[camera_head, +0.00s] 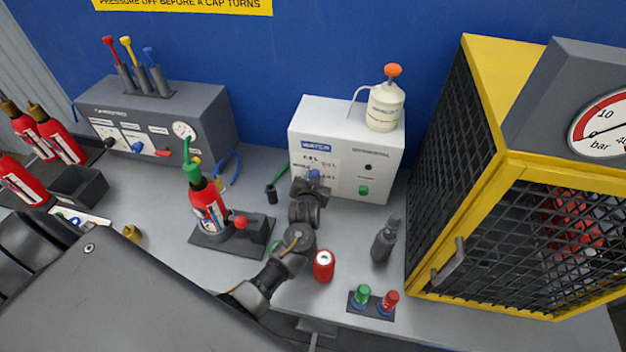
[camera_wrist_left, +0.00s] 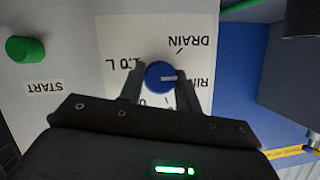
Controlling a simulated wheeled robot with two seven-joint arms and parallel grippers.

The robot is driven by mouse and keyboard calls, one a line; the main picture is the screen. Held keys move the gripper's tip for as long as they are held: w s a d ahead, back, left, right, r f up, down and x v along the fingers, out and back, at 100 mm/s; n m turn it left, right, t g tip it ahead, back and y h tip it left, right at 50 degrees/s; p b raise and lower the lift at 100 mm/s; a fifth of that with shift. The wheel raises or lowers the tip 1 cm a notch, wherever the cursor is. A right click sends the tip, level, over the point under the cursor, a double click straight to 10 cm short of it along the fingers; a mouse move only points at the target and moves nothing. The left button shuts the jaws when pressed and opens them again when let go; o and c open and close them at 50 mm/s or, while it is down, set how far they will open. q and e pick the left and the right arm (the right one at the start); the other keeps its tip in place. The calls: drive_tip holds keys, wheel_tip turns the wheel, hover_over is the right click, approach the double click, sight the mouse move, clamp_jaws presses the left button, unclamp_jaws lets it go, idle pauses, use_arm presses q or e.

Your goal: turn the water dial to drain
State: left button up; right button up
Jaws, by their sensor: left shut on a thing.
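The white water unit (camera_head: 372,148) stands at the back centre against the blue wall. Its blue water dial (camera_head: 314,174) is on the front panel, partly hidden by my left gripper (camera_head: 312,186). In the left wrist view the dial (camera_wrist_left: 160,75) sits between the two fingers of my left gripper (camera_wrist_left: 160,88), which is shut on it. The panel appears upside down there. The dial's white mark points right, toward the partly hidden "RIN…" label; the "DRAIN" label (camera_wrist_left: 189,46) is above and right of the dial. My right gripper is not in view.
A green start button (camera_wrist_left: 25,49) is beside the dial's panel. A red extinguisher (camera_head: 211,207) stands on a base at left. A red canister (camera_head: 323,265) and a dark grey bottle (camera_head: 384,240) stand on the bench. A yellow mesh cage (camera_head: 460,240) closes off the right.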

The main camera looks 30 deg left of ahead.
use_arm(q)
drive_tip(key=n+h, duration=0.1)
drive_tip(key=n, duration=0.1)
drive_tip(key=n+h+b, duration=0.1)
drive_tip(key=n, duration=0.1)
drive_tip(key=n+t+h, duration=0.1)
drive_tip(key=shift+s+a+n+h, duration=0.1)
drive_tip(key=shift+a+n+h, duration=0.15)
drive_tip(key=shift+n+h, duration=0.15)
idle(0.5)
drive_tip(key=o, duration=1)
drive_tip(key=shift+c, duration=0.2)
drive_tip(key=shift+b, duration=0.3)
